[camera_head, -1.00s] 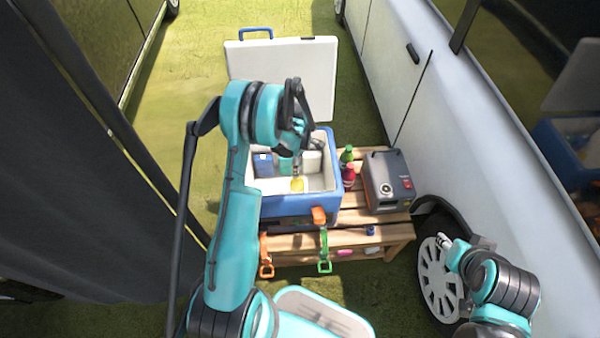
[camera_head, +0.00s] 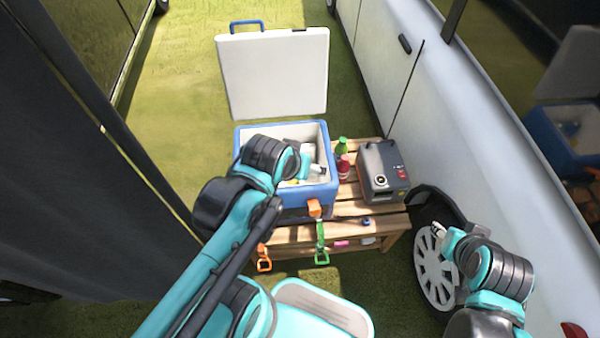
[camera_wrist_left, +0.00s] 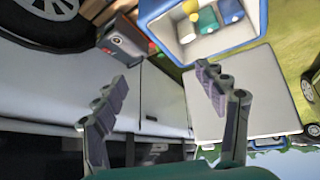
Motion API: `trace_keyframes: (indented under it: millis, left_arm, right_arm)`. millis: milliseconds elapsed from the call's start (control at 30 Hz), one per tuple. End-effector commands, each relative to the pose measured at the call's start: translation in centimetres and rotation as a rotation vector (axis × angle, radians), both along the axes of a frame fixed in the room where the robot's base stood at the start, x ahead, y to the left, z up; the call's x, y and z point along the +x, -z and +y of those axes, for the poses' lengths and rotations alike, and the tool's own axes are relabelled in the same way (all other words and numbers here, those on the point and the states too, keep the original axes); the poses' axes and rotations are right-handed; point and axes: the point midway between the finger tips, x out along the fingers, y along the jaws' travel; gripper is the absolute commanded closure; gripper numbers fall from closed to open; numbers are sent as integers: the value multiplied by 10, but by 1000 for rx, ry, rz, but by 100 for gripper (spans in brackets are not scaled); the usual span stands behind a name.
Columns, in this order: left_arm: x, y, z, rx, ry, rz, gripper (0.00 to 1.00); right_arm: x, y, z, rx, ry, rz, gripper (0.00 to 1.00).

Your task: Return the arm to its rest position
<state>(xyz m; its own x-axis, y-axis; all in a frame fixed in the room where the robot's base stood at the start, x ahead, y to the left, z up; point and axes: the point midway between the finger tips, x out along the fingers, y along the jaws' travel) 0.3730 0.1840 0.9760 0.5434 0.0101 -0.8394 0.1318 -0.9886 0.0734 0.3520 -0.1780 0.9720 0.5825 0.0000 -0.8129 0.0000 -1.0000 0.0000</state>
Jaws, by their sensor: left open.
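My left arm (camera_head: 225,245) comes in from the lower left in the head view, bent, with its wrist over the near left part of the blue cooler (camera_head: 318,198). My left gripper (camera_wrist_left: 162,88) is open and empty in the wrist view, its two fingers spread apart with the white van side and cooler lid behind them. In the head view the arm's wrist mostly hides this gripper. My right gripper (camera_head: 440,233) is at the lower right, beside the van's wheel. It is too small there to tell whether its fingers are open.
The cooler stands open on a slatted wooden bench (camera_head: 345,212), with its white lid (camera_head: 275,75) behind it. Bottles (camera_head: 342,160) and a grey box device (camera_head: 382,170) stand right of it. The white van (camera_head: 470,110) borders the right; a dark curtain (camera_head: 70,170) borders the left.

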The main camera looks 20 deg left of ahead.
Motion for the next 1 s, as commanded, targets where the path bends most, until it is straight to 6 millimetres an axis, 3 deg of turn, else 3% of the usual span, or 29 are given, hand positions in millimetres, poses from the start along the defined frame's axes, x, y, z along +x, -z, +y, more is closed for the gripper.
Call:
trace_keyframes:
  millis: [200,1000]
  left_arm:
    - [-20,3,-6,73,124,-44,28]
    - [-21,3,-6,77,131,-47,28]
  right_arm:
    - [0,0,0,0,0,0,60]
    - [0,0,0,0,0,0,60]
